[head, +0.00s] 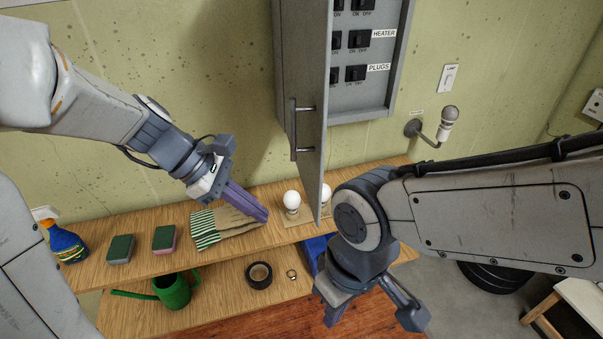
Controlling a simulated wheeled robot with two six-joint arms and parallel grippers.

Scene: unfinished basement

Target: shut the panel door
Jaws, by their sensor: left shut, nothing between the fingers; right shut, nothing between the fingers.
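The grey electrical panel (374,95) is on the wall at the top centre, with rows of black switches labelled HEATER and PLUGS in view. Its panel door (315,95) stands open, swung out towards me and seen nearly edge-on, with a bar handle (294,130) on its left face. My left gripper (264,214) is shut and empty, over the shelf to the left of and below the door. My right gripper (335,316) is shut and empty, low in front of the shelf, to the right of and below the door. Its fingers are partly hidden by its own wrist.
On the wooden shelf (160,226) are work gloves (207,229), sponges (120,249), a spray bottle (66,243) and light bulbs (292,201). A lower shelf holds a green watering can (172,290) and a tape roll (259,274). A wall lamp (447,122) sticks out right of the panel.

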